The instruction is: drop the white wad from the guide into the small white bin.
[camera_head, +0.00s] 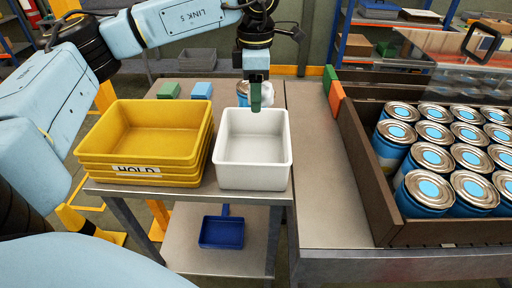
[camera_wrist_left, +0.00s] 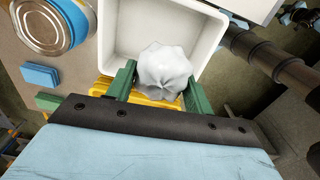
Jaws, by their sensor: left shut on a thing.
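The small white bin (camera_head: 253,178) stands on the left bench, right of the yellow bins, and looks empty. My left gripper (camera_head: 256,104) is over the bin's far edge, with green fingers pointing down. In the left wrist view, my left gripper (camera_wrist_left: 160,88) is shut on the white wad (camera_wrist_left: 163,68), a crumpled ball between the two fingers. The white bin (camera_wrist_left: 128,28) shows behind the wad in that view. In the head view the wad (camera_head: 266,89) is mostly hidden by the gripper. My right gripper is in no view.
Stacked yellow bins (camera_head: 143,135) marked HOLD stand left of the white bin. A can (camera_head: 242,90), a blue block (camera_head: 201,90) and a green block (camera_head: 168,90) are behind them. A brown crate (camera_head: 362,170) of several blue cans stands right. A blue dustpan (camera_head: 221,232) lies below.

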